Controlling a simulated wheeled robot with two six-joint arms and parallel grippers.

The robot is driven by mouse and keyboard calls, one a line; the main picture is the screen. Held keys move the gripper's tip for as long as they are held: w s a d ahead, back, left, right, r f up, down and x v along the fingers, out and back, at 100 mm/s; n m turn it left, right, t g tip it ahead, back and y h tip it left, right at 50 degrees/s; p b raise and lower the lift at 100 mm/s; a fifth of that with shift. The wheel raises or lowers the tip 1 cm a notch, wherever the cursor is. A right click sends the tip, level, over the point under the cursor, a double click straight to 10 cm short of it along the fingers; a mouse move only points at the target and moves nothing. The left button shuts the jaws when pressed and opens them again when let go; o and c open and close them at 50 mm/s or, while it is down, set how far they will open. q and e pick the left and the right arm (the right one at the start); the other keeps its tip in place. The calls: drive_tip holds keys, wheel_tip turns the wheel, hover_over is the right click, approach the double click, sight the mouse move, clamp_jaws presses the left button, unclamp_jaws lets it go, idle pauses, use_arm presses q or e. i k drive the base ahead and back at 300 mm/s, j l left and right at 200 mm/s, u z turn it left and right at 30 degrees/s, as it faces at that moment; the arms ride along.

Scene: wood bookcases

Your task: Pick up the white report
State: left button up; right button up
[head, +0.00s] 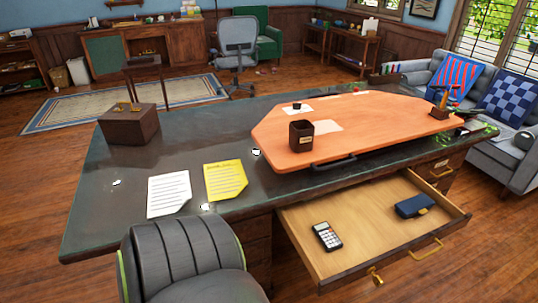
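A white sheet with dark printed lines (169,195), which looks like the white report, lies flat on the left front part of the dark desk top (212,140). Its lower right corner looks curled or folded. A yellow sheet with lines (226,180) lies just to its right, and a narrow strip of desk shows between them. Nothing lies on top of the white sheet. Neither of my grippers shows in the head view.
A grey chair back (185,255) stands before the desk, below the white sheet. An open drawer (345,255) holds a calculator (326,236) and a dark blue item (414,206). An orange board (375,125) carries a dark cup (301,136). A brown box (129,126) sits back left.

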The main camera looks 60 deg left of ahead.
sight(168, 193)
drive_tip(key=j+u, duration=0.15)
drive_tip(key=u, duration=2.7)
